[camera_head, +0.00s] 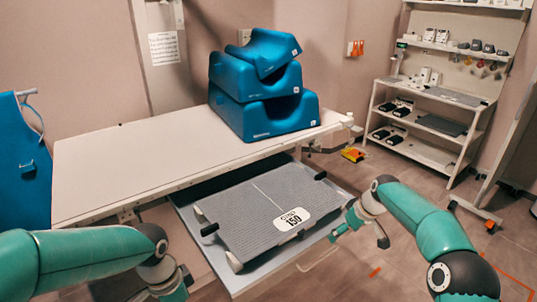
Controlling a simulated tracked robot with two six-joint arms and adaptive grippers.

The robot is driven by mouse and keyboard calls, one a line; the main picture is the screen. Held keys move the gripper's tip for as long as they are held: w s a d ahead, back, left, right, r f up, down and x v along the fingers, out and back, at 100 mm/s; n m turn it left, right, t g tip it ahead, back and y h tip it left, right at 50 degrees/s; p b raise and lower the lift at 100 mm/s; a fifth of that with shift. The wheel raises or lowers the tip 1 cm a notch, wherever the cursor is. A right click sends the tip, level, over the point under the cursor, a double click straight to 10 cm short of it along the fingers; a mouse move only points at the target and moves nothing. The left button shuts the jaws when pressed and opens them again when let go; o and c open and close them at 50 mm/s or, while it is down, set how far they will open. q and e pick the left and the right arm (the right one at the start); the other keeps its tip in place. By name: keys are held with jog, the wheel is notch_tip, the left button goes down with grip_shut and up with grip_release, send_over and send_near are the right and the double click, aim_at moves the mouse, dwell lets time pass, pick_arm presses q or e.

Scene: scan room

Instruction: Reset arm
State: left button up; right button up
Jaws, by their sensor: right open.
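My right gripper (360,236) is open and empty, with its fingers spread above the floor just right of the pulled-out tray (256,277). My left gripper (176,284) is at the bottom edge of the picture, left of the tray. It is partly cut off, and its fingers do not show clearly enough to judge. Both arms are green with dark joints.
A long white table (140,158) stands above the tray, with stacked blue cushions (262,85) at its right end. A shelf unit (425,155) with small devices is at the back right. A blue apron (25,160) hangs at left. Floor is open behind my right arm.

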jog(key=s+a+f+m+g, duration=0.1)
jog(key=s+a+f+m, duration=0.15)
jog(key=s+f, duration=0.6)
jog(key=s+a+f+m, duration=0.1)
jog(key=s+a+f, duration=0.3)
jog(key=s+f, duration=0.45)
pick_arm(q)
jog(key=s+d+f+n+h, duration=0.1)
jog(key=s+f+n, duration=0.3)
jog(key=f, duration=0.4)
jog(key=s+d+f+n+h, duration=0.1)
jog(key=s+d+f+n, duration=0.2)
jog(key=f, duration=0.5)
jog(key=s+d+f+n+h, duration=0.1)
jog(key=s+d+f+n, duration=0.1)
jog(key=s+f+n, duration=0.2)
notch_tip(320, 180, down, 4)
jog(key=shift+s+f+n+t, duration=0.1)
jog(key=shift+s+n+t, duration=0.2)
jog(key=shift+s, duration=0.7)
pick_arm(e)
jog(key=s+a+f+m, duration=0.2)
jog(key=s, duration=0.8)
jog(key=s+a+f+m+g+y, duration=0.1)
jog(key=s+f+m, duration=0.1)
jog(key=s, duration=0.9)
jog(key=shift+s+a+f+m+g, duration=0.25)
jog(key=shift+a+f+m+g, duration=0.1)
jog(key=shift+a+f, duration=0.1)
